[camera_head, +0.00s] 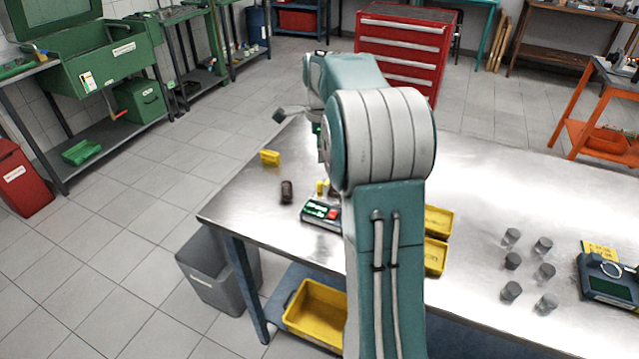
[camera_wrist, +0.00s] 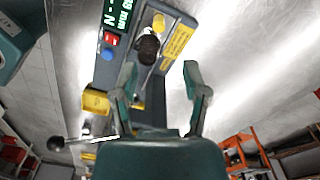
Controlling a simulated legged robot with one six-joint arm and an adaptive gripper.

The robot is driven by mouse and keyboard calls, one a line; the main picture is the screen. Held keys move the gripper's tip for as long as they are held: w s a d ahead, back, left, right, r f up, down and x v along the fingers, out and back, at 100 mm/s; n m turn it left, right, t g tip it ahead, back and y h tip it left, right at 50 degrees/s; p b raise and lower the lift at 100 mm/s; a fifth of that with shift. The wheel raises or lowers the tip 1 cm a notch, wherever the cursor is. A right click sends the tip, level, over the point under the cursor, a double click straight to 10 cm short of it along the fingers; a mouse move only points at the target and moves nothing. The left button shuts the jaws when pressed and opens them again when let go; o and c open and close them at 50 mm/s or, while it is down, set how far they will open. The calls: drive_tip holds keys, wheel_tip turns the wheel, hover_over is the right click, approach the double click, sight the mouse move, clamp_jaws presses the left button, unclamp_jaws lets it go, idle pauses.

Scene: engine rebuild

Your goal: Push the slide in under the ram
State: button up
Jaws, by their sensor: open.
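My gripper (camera_wrist: 160,72) is open in the wrist view, its two green fingers apart with nothing between the tips. Just past the tips is a dark, knobbed round part (camera_wrist: 148,48) with a paler end, on or over the grey-green press body (camera_wrist: 108,68). I cannot tell whether this part belongs to the slide. The press carries a green display (camera_wrist: 112,20), a red button (camera_wrist: 110,40) and a blue knob (camera_wrist: 109,54). A lever with a black ball (camera_wrist: 56,144) sticks out at lower left. The ram is not clearly seen. In the head view my arm hides the gripper and much of the press (camera_head: 318,211).
The steel table (camera_head: 480,190) holds a brown cylinder (camera_head: 287,192), a yellow block (camera_head: 270,157) and yellow bins (camera_head: 437,221) close by the arm. Several grey cylinders (camera_head: 512,261) and a dark device (camera_head: 608,285) stand to the right. The table's left front is clear.

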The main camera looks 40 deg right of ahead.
sight(320, 182)
wheel_tip(320, 182, down, 11)
drive_tip(key=shift+r, duration=0.1)
drive_tip(key=shift+a, duration=0.1)
clamp_jaws()
idle(0.3)
